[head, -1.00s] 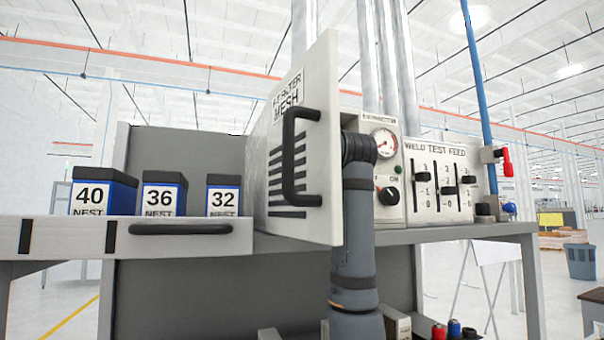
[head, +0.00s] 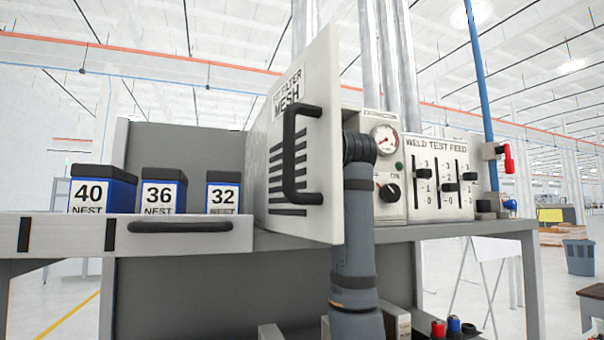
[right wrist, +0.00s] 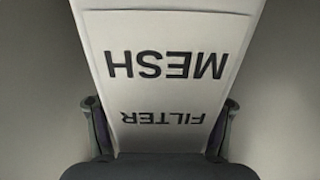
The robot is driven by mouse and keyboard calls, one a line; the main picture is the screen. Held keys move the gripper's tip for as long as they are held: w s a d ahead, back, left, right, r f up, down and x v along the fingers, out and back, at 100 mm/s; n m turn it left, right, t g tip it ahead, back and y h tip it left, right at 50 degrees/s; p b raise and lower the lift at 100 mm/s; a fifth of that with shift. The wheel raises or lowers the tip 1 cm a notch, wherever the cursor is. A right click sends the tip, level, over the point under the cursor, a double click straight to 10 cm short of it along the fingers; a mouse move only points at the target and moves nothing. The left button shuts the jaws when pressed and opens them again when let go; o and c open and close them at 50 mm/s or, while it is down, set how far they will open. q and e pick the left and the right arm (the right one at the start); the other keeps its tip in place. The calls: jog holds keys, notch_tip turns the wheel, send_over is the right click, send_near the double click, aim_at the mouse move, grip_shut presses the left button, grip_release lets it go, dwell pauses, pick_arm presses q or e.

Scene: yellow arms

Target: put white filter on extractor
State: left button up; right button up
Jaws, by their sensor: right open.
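In the right wrist view a white plate lettered MESH and FILTER (right wrist: 165,65), upside down, lies between the two fingers of my right gripper (right wrist: 163,125). The fingers are apart, one at each side of the plate; whether they touch it I cannot tell. My right gripper does not show in the head view. There, the extractor (head: 372,125) stands on the bench with a gauge and a knob. A white panel marked FILTER MESH (head: 325,75), with a black handle (head: 290,165), stands swung out at its front. Whether both views show the same plate is unclear. My left gripper is out of view.
Blue boxes marked 40 (head: 103,190), 36 (head: 164,190) and 32 (head: 222,192) stand on the left shelf. A grey hose (head: 355,245) hangs before the extractor. A weld test feed panel (head: 437,180) and a blue pipe (head: 482,90) are at the right.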

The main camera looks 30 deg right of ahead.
jog(key=b+v, duration=0.2)
jog(key=v, duration=0.1)
jog(key=shift+s+f, duration=0.2)
jog(key=shift+f, duration=0.05)
jog(key=b+v, duration=0.3)
jog(key=v, duration=0.5)
jog(key=shift+s+a+r+b, duration=0.2)
jog(key=shift+s+r+b, duration=0.1)
